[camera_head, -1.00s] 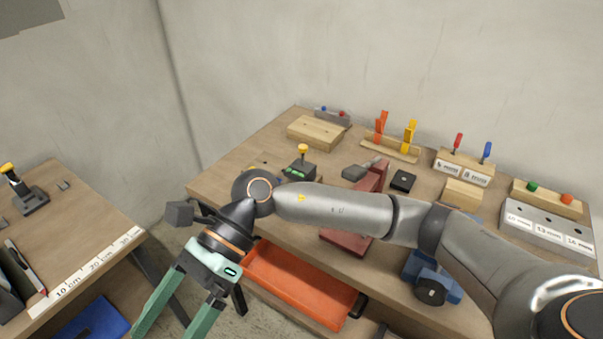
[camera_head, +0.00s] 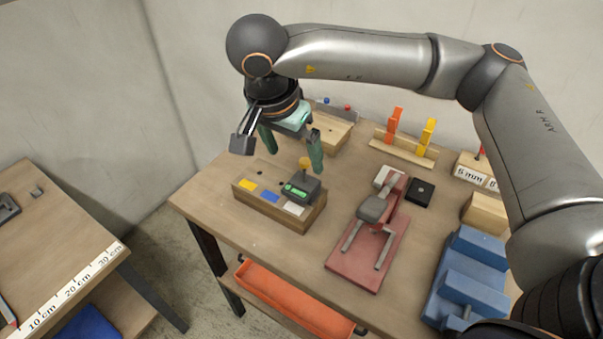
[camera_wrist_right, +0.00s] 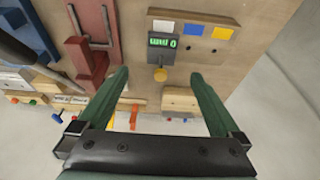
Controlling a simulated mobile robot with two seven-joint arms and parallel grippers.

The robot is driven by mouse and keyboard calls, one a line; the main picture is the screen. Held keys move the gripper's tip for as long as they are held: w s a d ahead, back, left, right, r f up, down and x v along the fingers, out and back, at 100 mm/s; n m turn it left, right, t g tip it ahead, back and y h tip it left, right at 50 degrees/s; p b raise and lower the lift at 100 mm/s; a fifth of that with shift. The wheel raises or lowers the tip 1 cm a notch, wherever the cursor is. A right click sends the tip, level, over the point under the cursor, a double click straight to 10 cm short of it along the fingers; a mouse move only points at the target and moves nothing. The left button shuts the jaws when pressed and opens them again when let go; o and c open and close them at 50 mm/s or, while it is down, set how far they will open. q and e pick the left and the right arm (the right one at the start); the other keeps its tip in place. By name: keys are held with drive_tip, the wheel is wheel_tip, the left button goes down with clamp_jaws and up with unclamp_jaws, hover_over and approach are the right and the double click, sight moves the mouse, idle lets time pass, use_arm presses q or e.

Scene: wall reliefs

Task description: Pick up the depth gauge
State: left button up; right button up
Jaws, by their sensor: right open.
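I cannot tell whether the knob is between the fingertips in depth. My left gripper is not in view.
A red stand with a grey part (camera_head: 370,240) and a blue block (camera_head: 465,280) lie to the right. A small black square (camera_head: 420,192) and a wooden rack with orange and yellow pieces (camera_head: 403,148) are behind. An orange drawer (camera_head: 290,297) is below the table.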

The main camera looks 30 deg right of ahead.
hover_over(301, 185)
drive_tip(key=s, duration=0.1)
drive_tip(key=f, duration=0.4)
drive_tip(key=a+f, duration=0.1)
drive_tip(key=f, duration=0.1)
drive_tip(key=shift+s+p, duration=0.1)
drive_tip(key=shift+p, duration=0.25)
drive_tip(key=shift+a+p+x, duration=0.2)
drive_tip(key=shift+p+x, duration=0.4)
drive_tip(key=shift+x, duration=2.35)
drive_tip(key=c, duration=1.5)
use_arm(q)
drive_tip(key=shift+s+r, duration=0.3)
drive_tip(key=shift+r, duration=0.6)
use_arm(e)
drive_tip(key=shift+c, duration=0.3)
drive_tip(key=shift+r, duration=0.1)
